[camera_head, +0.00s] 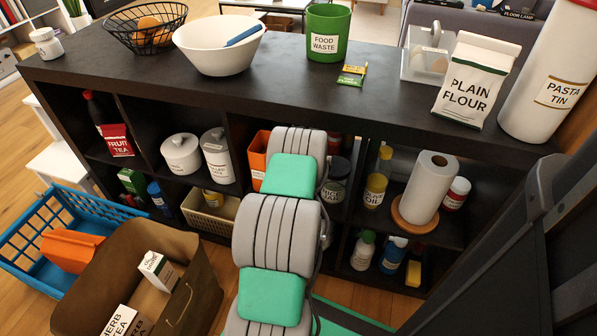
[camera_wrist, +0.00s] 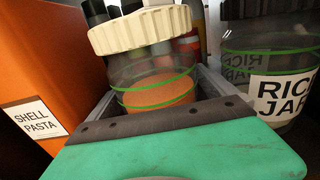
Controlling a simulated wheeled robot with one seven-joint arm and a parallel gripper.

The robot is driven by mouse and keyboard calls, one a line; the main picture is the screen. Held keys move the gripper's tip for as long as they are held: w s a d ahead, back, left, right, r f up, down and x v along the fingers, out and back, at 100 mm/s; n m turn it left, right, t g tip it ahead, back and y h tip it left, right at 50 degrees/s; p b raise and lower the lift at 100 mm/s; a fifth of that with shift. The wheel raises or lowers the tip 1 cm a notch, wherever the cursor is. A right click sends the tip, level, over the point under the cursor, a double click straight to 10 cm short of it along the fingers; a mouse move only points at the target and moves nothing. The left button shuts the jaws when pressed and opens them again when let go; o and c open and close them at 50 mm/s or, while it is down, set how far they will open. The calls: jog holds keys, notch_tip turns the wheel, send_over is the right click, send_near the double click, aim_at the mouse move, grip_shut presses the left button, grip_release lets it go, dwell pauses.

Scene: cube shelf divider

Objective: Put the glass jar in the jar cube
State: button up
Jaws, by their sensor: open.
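In the wrist view a glass jar (camera_wrist: 152,70) with a ribbed cream lid, green bands and orange contents stands straight ahead, slightly tilted in the picture. Grey pieces that look like the fingers of my gripper (camera_wrist: 160,92) lie on both sides of its lower part. My gripper is open; whether a finger touches the jar cannot be told. The jar is inside a dark shelf cube beside a rice jar (camera_wrist: 278,75). No label names the jar cube. In the head view my arm hides the glass jar and gripper.
An orange shell pasta box (camera_wrist: 45,70) stands close on the left. Several bottles crowd behind the jar. The dark shelf (camera_head: 290,80) top carries a white bowl (camera_head: 218,50), a food waste bin (camera_head: 327,35) and flour (camera_head: 474,85). A brown bag (camera_head: 80,285) stands in front, left.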

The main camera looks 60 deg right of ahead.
jog(key=shift+r+p, duration=0.3)
jog(key=shift+r, duration=0.05)
jog(key=a, duration=0.4)
jog(key=s+a, duration=0.1)
jog(key=a, duration=0.1)
jog(key=shift+a+f, duration=0.1)
jog(key=shift+a, duration=0.25)
jog(key=shift+s+a, duration=0.1)
jog(key=shift+a, duration=0.25)
